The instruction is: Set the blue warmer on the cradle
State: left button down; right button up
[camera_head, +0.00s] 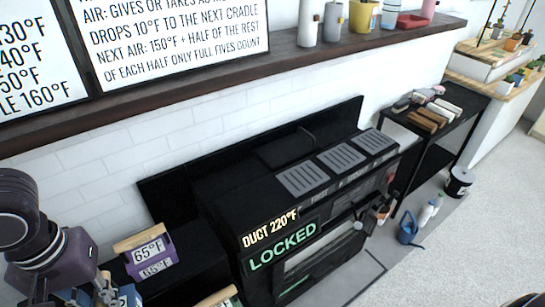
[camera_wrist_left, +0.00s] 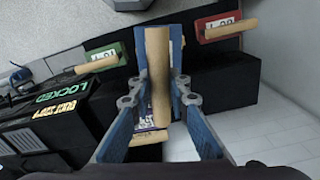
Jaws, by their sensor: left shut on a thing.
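My left gripper (camera_head: 104,289) is at the lower left of the head view. In the left wrist view the left gripper (camera_wrist_left: 160,85) is shut on the wooden handle of the blue warmer (camera_wrist_left: 158,72). The blue warmer (camera_head: 128,297) shows only in part at the bottom edge of the head view; its number is not readable. Three grey slotted plates, which look like cradles (camera_head: 302,179) (camera_head: 341,157) (camera_head: 373,140), lie bare in a row on the black unit, right of and beyond the gripper. My right gripper is out of view.
A purple warmer (camera_head: 150,252) marked 65°F stands on the black counter beside the gripper. A green warmer (camera_wrist_left: 104,60) and a red warmer (camera_wrist_left: 219,27) stand nearby. The black unit (camera_head: 232,205) shows "DUCT 220°F" and "LOCKED" (camera_head: 283,247). A shelf (camera_head: 250,60) runs above.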

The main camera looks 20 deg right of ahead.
aim_at(342, 157)
jog(key=z, duration=0.85)
jog(key=i+l+z, duration=0.1)
jog(key=z, duration=0.35)
jog(key=i+z, duration=0.1)
jog(key=z, duration=0.4)
jog(key=i+l, duration=0.1)
jog(key=i, duration=0.85)
